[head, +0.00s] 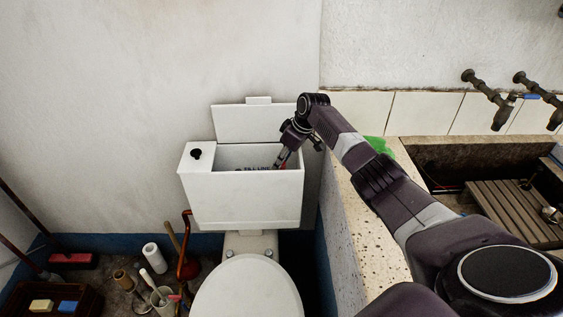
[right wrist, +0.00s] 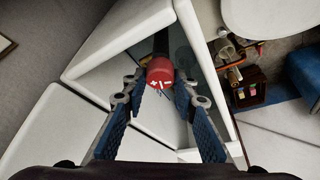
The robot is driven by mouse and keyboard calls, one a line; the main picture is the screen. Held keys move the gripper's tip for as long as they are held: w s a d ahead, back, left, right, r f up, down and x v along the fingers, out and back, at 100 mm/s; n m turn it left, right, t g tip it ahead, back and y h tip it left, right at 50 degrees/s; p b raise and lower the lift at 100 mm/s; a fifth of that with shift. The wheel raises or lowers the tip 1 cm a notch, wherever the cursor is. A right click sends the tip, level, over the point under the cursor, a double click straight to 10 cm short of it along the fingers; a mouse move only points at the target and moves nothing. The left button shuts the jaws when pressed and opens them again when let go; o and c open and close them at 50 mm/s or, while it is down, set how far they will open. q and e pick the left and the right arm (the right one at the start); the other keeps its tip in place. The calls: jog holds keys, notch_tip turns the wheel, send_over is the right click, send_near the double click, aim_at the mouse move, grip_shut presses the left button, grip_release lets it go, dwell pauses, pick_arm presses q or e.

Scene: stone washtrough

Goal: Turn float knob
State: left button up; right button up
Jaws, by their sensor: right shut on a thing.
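The float knob (right wrist: 160,74) is a red round cap with white plus and minus marks, on a dark stem inside the open cistern. The white cistern (head: 240,205) stands behind the toilet bowl in the head view. My right gripper (head: 282,162) reaches down into the cistern from the right. In the right wrist view, the fingertips of my right gripper (right wrist: 160,88) are on either side of the red knob and shut on it. In the head view the knob is mostly hidden by the gripper. My left gripper is out of view.
The cistern lid (head: 250,124) stands raised behind the tank. A black button (head: 196,154) sits on the tank's left top. A stone trough wall (head: 365,235) is close on the right, under my arm. Brushes and a plunger (head: 187,265) stand on the floor at left.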

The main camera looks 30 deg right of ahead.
jog(key=o, duration=1.2)
jog(key=shift+c, duration=0.2)
jog(key=v, duration=1.2)
